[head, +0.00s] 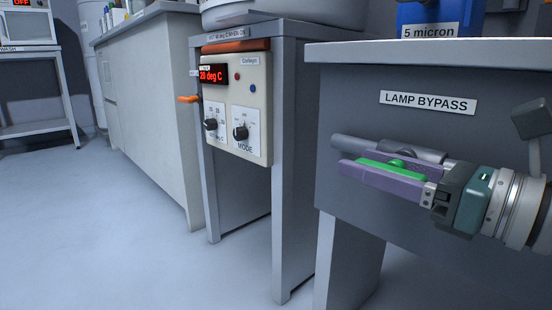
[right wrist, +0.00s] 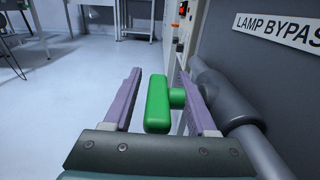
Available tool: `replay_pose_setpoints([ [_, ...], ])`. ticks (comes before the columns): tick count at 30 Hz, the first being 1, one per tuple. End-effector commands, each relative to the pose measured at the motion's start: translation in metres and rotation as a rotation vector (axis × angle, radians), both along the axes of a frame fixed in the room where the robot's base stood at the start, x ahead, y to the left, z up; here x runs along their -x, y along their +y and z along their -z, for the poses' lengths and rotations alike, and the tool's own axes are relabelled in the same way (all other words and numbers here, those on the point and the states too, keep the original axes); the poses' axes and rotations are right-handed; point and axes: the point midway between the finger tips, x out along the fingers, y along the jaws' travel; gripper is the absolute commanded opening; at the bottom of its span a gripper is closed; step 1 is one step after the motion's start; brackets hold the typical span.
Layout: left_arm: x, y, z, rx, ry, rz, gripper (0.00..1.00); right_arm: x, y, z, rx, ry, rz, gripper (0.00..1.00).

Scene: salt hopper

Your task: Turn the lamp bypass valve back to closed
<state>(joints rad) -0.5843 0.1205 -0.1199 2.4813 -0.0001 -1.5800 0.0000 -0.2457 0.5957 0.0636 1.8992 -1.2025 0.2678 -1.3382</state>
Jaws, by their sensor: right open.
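The lamp bypass valve has a green bar handle (head: 398,171) on a grey pipe (head: 350,144), below the LAMP BYPASS label (head: 428,102). The handle lies roughly along the pipe. My right gripper (head: 348,161) comes in from the right with its purple fingers along the handle. In the right wrist view the green handle (right wrist: 157,104) stands between the open fingers (right wrist: 160,73), with a gap on its left. A short green stem (right wrist: 177,98) runs right toward the pipe, close to the right finger; contact there is unclear. My left gripper is out of view.
The grey cabinet (head: 340,100) carries the label; a blue box marked 5 micron (head: 428,14) is on top. The floor (head: 100,230) at left is clear.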

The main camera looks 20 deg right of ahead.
Motion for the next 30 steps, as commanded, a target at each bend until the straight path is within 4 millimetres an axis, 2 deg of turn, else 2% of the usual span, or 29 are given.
replay_pose_setpoints([
  [5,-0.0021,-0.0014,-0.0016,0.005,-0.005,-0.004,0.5,-0.0128,0.0052,-0.0002,0.0,0.0,0.0,0.57],
  [14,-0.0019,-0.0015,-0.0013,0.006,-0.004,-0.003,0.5,-0.0148,0.0061,0.0003,0.0,0.001,0.001,0.57],
  [30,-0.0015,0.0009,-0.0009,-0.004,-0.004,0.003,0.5,-0.0146,0.006,0.0002,-0.001,0.001,0.001,0.0],
])
